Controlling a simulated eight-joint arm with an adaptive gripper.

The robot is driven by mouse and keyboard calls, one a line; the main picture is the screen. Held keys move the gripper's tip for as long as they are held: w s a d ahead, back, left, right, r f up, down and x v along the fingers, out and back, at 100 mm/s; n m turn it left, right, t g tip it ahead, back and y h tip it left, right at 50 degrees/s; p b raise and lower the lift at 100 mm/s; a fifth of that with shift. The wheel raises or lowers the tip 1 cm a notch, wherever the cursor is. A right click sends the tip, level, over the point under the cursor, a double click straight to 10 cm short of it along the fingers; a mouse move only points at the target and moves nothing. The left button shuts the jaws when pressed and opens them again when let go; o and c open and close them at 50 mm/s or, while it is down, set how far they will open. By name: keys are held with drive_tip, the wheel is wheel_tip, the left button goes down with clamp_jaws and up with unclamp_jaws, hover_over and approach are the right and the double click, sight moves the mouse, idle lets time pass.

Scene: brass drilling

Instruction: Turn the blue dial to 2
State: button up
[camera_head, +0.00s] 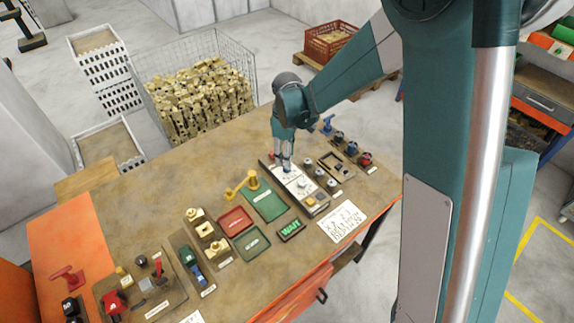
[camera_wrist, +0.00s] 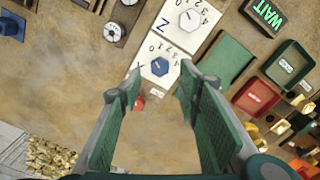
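The blue dial (camera_wrist: 160,66) is a small hexagonal knob on a white panel (camera_wrist: 147,80) with a number scale beside it. It has a small white mark, but I cannot tell which number it points to. In the head view, my gripper (camera_head: 285,164) points down over the far end of the white panel strip (camera_head: 304,187) and largely hides the dial. In the wrist view, my gripper (camera_wrist: 160,80) is open and empty, its two green-padded fingers spread apart with the dial showing beyond the tips, between them. I cannot tell whether the fingers touch the panel.
A second white panel marked Z, with a pale dial (camera_wrist: 190,19), adjoins the blue dial's panel. Round grey knobs (camera_head: 320,172) stand to the right. A green tray (camera_head: 264,203) and a red tray (camera_head: 235,221) lie to the left. Bare wood (camera_head: 190,165) lies towards the wire basket.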

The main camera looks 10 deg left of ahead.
sight(287, 170)
drive_tip(key=shift+f, duration=2.75)
drive_tip(key=shift+c, duration=0.7)
drive_tip(key=c, duration=0.8)
